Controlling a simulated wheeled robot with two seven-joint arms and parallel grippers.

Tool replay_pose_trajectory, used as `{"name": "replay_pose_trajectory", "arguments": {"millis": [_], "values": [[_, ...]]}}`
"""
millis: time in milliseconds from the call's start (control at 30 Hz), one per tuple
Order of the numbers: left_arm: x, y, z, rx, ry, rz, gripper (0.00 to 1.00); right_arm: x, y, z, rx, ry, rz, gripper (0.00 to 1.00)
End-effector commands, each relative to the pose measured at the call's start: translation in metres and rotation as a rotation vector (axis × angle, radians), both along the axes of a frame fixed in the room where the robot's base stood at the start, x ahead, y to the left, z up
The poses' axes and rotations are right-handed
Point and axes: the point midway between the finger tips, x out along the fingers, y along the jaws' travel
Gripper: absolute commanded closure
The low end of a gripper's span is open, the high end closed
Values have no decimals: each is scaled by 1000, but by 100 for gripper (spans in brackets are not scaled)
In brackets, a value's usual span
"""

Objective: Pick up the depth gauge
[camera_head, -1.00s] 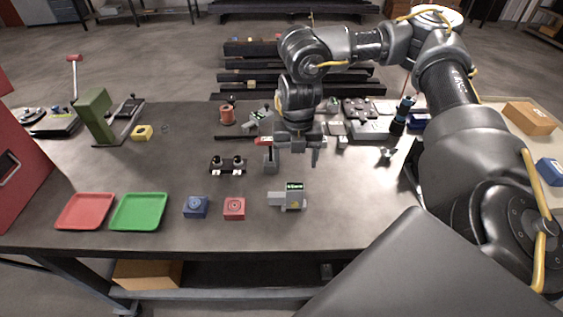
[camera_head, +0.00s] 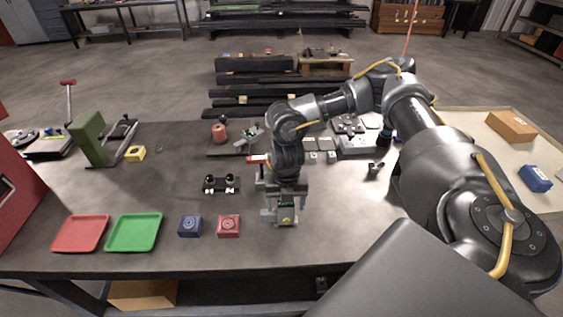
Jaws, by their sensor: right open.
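The depth gauge, taken to be the grey block with a small dark display (camera_head: 286,219), lies on the table (camera_head: 340,225) in front of the robot. My right gripper (camera_head: 284,212) points down right over it. Its jaws are open, with a finger to the left and a finger to the right of the gauge. The gripper and wrist hide the gauge's upper part, and I cannot tell whether the fingers touch it. My left gripper is not in view.
A red block (camera_head: 229,226) and a blue block (camera_head: 190,226) sit left of the gauge, then a green tray (camera_head: 134,232) and a red tray (camera_head: 80,233). A black holder with two knobs (camera_head: 221,185) stands behind the blocks.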

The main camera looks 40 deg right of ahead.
Motion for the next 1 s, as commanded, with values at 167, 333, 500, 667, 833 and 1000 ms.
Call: {"name": "replay_pose_trajectory", "arguments": {"millis": [167,333,500,667,833,1000], "values": [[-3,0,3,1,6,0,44,-1,-1,-10,-1,0,0,27],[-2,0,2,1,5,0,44,0,-1,-10,-1,0,0,27],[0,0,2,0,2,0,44,0,0,-10,-1,0,0,50],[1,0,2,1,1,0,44,0,-1,-10,-1,0,0,70],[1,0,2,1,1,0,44,0,0,-9,-1,-2,0,88],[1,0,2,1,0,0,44,0,0,-9,-1,-2,0,88]]}}
